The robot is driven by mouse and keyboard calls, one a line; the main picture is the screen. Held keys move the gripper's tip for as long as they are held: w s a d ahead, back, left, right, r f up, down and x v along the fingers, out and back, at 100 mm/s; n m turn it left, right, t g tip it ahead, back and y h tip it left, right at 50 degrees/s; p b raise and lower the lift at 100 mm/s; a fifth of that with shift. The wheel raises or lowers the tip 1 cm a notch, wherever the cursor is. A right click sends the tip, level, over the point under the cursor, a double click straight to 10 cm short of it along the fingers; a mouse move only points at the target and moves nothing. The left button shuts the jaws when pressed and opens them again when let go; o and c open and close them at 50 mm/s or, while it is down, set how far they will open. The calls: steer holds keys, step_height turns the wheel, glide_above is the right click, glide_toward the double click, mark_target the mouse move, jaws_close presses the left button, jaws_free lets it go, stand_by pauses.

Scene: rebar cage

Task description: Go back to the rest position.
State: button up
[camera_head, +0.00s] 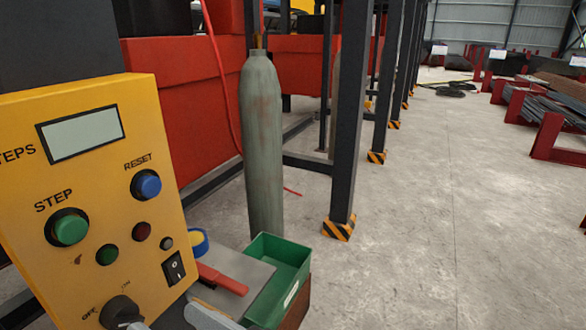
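No object is named by the task. Pale grey pieces at the bottom edge of the head view, just right of the black OFF/ON knob (121,311), may be the tip of my gripper (172,319). They are cut off by the frame, so I cannot tell whether it is open or shut, or whether it touches anything. The yellow control panel (140,240) stands close on the left, with a green STEP button (70,228), a blue RESET button (147,184) and a black rocker switch (174,267).
Beside the panel are a red-handled tool (222,279), a blue-and-yellow tape roll (198,242) and a green bin (283,267). Behind stand a grey gas cylinder (262,140) and dark posts (348,110) with striped feet.

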steer(key=w+d+m+t+h, duration=0.2)
steer(key=w+d+m+t, duration=0.1)
steer(key=w+d+t, duration=0.3)
steer(key=s+d+f+m+t+h, duration=0.2)
steer(key=d+f+t+h, duration=0.15)
steer(key=d, duration=0.45)
steer(key=s+d+f+m+t+h, duration=0.2)
steer(key=s+d+f+h, duration=0.15)
steer(key=d, duration=0.45)
steer(key=s+d+f+g+h, duration=0.2)
steer(key=s+d+f, duration=0.4)
steer(key=s, duration=0.4)
steer(key=s+d+f+g+h, duration=0.2)
steer(key=s+d+f+h, duration=0.2)
steer(key=s, duration=0.7)
step_height(320, 180, down, 3)
steer(key=d, duration=0.2)
steer(key=shift+s+d+f+h, duration=0.15)
steer(key=shift+s+d+h, duration=0.15)
steer(key=shift+d+h, duration=0.1)
steer(key=shift+g, duration=0.25)
steer(key=shift+c, duration=0.4)
